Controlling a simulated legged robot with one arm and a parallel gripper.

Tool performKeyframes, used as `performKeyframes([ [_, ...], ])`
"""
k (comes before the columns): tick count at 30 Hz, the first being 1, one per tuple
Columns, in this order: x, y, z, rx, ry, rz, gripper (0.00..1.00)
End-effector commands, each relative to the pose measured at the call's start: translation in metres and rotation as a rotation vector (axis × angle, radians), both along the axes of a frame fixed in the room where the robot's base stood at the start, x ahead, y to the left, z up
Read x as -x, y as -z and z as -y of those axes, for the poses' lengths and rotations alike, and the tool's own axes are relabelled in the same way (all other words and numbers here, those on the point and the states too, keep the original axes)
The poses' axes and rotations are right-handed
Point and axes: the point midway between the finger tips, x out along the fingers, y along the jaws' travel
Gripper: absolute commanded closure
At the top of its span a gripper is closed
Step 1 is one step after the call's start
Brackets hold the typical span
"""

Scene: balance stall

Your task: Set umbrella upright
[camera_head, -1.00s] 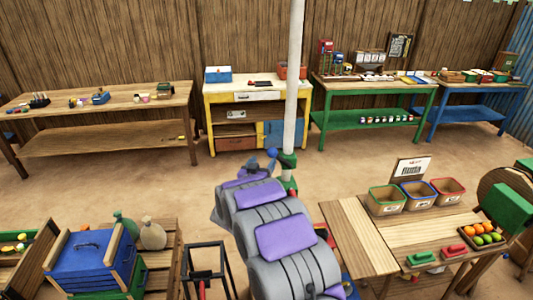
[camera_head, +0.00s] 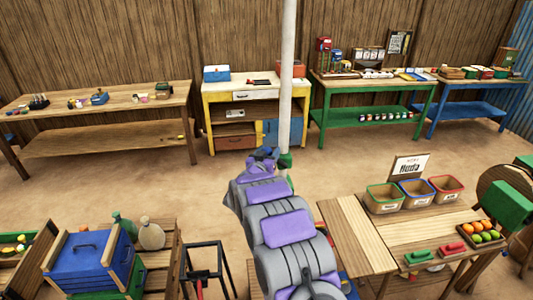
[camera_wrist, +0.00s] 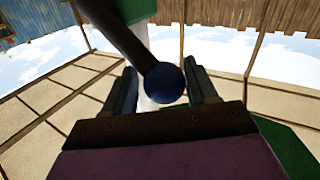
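The white umbrella pole (camera_head: 287,80) stands nearly vertical in the head view, leaning very slightly. Its canopy is out of the head view. A green collar (camera_head: 285,160) sits low on the pole. In the wrist view, a dark lever (camera_wrist: 125,40) ends in a blue ball (camera_wrist: 163,82). My gripper (camera_head: 265,154) is at the collar, in front of the pole. In the wrist view my gripper (camera_wrist: 160,88) has its fingers apart, with the ball between them; I see no clear grip. The white pole shows partly behind the ball. The pole's base is hidden by my arm.
A wooden counter (camera_head: 345,235) with bins stands at right. A blue crate (camera_head: 90,262) and a dark metal stand (camera_head: 205,262) are at lower left. A yellow workbench (camera_head: 240,97) and long tables line the back wall. Open floor lies between.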

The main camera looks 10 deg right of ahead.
Motion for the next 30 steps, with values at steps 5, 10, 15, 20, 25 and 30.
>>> performKeyframes([
  [5,0.0003,0.0002,-0.0058,0.005,0.000,-0.001,0.60],
  [10,0.0010,0.0006,-0.0066,0.005,0.000,-0.001,0.77],
  [15,0.0013,0.0005,-0.0079,0.005,-0.003,-0.002,0.93],
  [20,0.0015,0.0006,-0.0086,0.005,-0.005,-0.002,1.00],
  [25,0.0015,-0.0005,-0.0077,-0.004,-0.004,-0.002,1.00],
  [30,0.0017,-0.0050,-0.0032,-0.055,-0.002,-0.001,1.00],
])
